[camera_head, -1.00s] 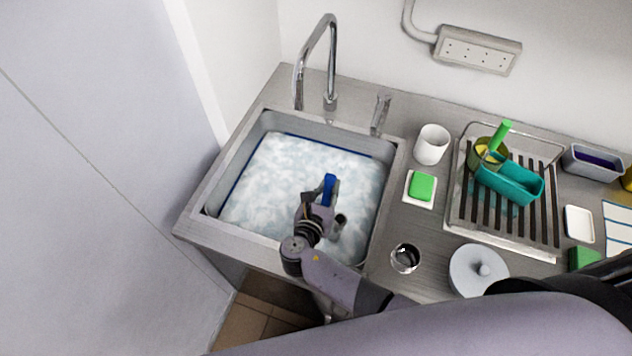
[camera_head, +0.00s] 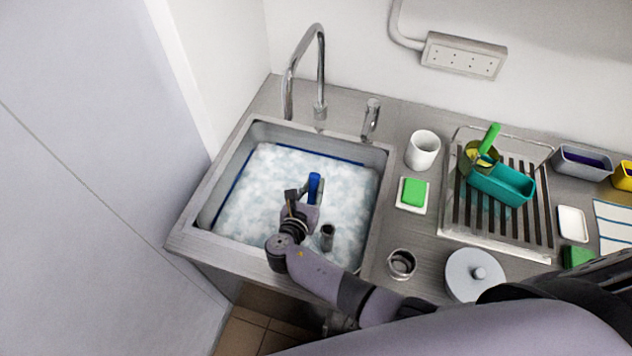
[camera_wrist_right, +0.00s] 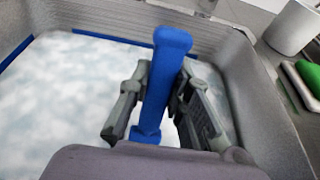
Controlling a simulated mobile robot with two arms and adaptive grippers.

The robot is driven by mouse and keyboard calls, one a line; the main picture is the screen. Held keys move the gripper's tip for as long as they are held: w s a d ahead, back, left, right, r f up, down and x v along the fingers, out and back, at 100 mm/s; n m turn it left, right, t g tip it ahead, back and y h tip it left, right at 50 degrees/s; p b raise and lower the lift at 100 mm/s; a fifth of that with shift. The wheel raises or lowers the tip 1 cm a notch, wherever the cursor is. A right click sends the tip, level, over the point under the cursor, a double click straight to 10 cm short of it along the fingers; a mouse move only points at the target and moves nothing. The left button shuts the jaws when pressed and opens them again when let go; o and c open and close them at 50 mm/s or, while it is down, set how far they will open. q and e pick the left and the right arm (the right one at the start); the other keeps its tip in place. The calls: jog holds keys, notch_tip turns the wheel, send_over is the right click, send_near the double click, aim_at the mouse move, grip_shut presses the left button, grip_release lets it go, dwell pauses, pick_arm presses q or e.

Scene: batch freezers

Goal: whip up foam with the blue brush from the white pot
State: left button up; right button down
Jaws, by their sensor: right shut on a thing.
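The blue brush (camera_head: 314,186) is held upright by its handle over the sink, with its lower end out of sight at the foam. My right gripper (camera_head: 304,203) is shut on the handle; in the right wrist view the brush (camera_wrist_right: 166,75) stands between its two fingers (camera_wrist_right: 158,100). White foam (camera_head: 262,190) fills the sink basin. The white pot (camera_head: 422,151) stands upright on the counter, right of the sink. My left gripper is not in view.
The sink's metal rim (camera_head: 378,215) surrounds the foam, with a tall tap (camera_head: 320,75) behind. Right of it are a green sponge (camera_head: 413,191) on a white dish, a small metal cup (camera_head: 401,264), a round lid (camera_head: 473,272) and a drying rack (camera_head: 500,232) with a teal scoop (camera_head: 502,186).

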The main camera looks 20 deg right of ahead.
aim_at(315, 173)
jog(key=shift+a, duration=0.1)
jog(key=r+p, duration=0.3)
jog(key=shift+w+d, duration=0.3)
jog(key=shift+w, duration=0.05)
jog(key=shift+w+d+r+p, duration=0.15)
jog(key=shift+r+p, duration=0.15)
jog(key=shift+r, duration=0.3)
jog(key=shift+w+d+r+p, duration=0.15)
jog(key=shift+r+p, duration=0.15)
jog(key=shift+r, duration=0.25)
jog(key=shift+w+r, duration=0.1)
jog(key=shift+r, duration=0.1)
notch_tip(315, 173, up, 7)
jog(key=w+d, duration=0.1)
jog(key=shift+w, duration=0.4)
jog(key=shift+r, duration=0.15)
jog(key=shift+r, duration=2.45)
